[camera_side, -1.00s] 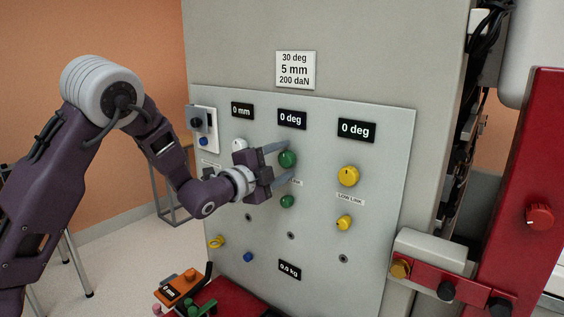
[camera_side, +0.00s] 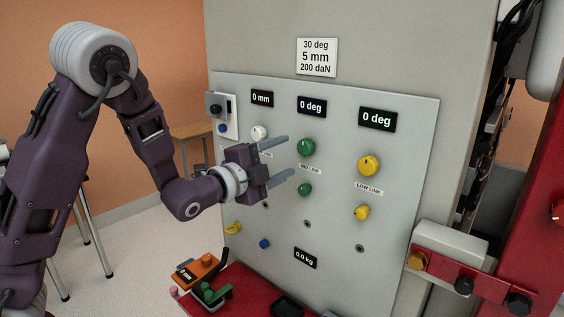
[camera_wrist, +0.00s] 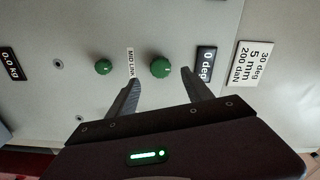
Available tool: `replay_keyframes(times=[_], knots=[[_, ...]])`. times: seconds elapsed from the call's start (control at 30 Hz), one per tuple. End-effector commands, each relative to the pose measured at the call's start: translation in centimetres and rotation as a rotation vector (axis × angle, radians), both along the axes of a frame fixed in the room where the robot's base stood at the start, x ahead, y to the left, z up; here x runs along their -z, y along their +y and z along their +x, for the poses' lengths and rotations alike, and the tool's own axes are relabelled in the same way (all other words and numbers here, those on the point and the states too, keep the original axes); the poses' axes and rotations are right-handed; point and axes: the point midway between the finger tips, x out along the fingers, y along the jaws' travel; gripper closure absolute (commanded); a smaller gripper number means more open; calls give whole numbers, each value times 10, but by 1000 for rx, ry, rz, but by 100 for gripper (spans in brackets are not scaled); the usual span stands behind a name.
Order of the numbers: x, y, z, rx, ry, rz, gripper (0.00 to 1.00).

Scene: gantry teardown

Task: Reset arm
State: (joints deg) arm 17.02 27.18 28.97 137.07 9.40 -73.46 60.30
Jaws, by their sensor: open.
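My gripper (camera_side: 281,159) is open and empty in front of the grey control panel (camera_side: 330,240). In the wrist view its two fingers (camera_wrist: 161,92) are spread, pointing at the panel. The larger green knob (camera_wrist: 160,67) lies between and beyond the fingertips, apart from them; in the side view this knob (camera_side: 306,147) is right of the upper finger. The smaller green knob (camera_wrist: 103,67) is outside the fingers in the wrist view, and it shows below the larger one in the side view (camera_side: 305,190). The MID LINK label (camera_wrist: 130,62) sits between these knobs.
Yellow knobs (camera_side: 369,166) sit to the right on the panel, a white knob (camera_side: 259,132) to the left. Displays read 0 mm, 0 deg and 0 deg. An orange device (camera_side: 198,268) and a red surface (camera_side: 245,287) are below. A red frame (camera_side: 530,210) stands at right.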

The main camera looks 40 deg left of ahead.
Motion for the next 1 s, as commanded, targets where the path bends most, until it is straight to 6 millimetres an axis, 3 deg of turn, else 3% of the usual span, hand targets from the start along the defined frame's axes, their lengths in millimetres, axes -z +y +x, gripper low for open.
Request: replay_keyframes(times=[0.2,0.27,0.33,0.47,0.6,0.73,0.83,0.9,1.0], knots=[[-3,4,-3,-16,23,-44,41],[-8,10,-10,-49,75,-142,41],[-14,17,-30,-105,180,-325,41],[-17,13,-101,-230,423,-698,41],[-8,-7,-208,-396,669,-986,41],[7,-21,-297,-570,823,-1126,41],[16,-26,-338,-665,881,-1172,41],[19,-28,-352,-700,901,-1185,41],[21,-28,-357,-714,910,-1189,41]])
